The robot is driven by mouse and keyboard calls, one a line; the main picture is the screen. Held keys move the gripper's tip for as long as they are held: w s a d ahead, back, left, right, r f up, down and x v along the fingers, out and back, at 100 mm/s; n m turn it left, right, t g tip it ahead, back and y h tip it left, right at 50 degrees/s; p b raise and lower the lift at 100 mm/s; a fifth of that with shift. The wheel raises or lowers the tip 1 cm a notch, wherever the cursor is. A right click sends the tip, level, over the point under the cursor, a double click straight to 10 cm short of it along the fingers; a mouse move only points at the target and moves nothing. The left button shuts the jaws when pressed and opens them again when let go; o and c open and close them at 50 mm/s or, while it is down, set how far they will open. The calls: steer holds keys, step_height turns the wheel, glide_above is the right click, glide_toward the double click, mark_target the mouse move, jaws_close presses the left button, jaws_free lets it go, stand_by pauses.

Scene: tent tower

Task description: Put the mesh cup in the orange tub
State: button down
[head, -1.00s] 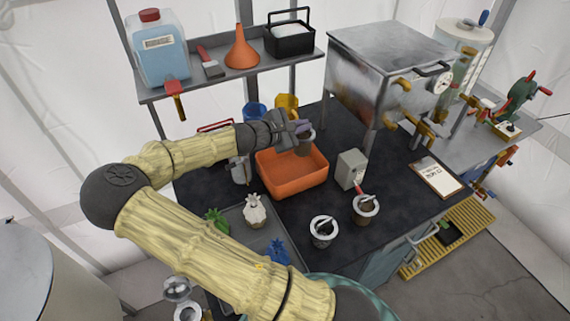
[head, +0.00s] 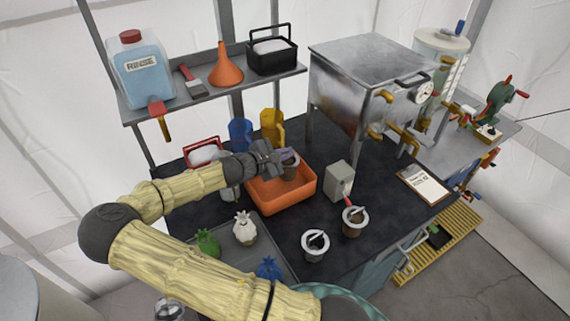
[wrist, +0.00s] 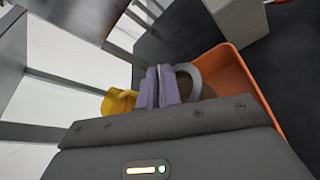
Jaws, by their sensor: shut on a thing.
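The orange tub (head: 290,198) stands on the dark bench top, and it also shows in the wrist view (wrist: 240,78). My gripper (head: 278,157) is over the tub's far part. Its purple fingers (wrist: 160,88) are shut on a brown cup with a pale grey rim (head: 290,164). The cup also shows beside the fingers in the wrist view (wrist: 191,77). It hangs at about the height of the tub's rim; whether it touches the tub floor I cannot tell. Part of the cup is hidden by the fingers.
Blue (head: 240,133) and yellow (head: 272,127) jugs stand behind. A grey tray holds small tied bags (head: 244,229).

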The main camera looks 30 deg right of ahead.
mark_target(285, 162)
steer(key=shift+f+p, duration=0.3)
steer(key=shift+f, duration=1.85)
steer(key=shift+f, duration=0.1)
steer(key=c, duration=1.6)
jaws_free()
steer(key=b+v, duration=0.2)
steer(key=v, duration=1)
steer(key=shift+s+b, duration=0.15)
steer(key=shift+b, duration=0.15)
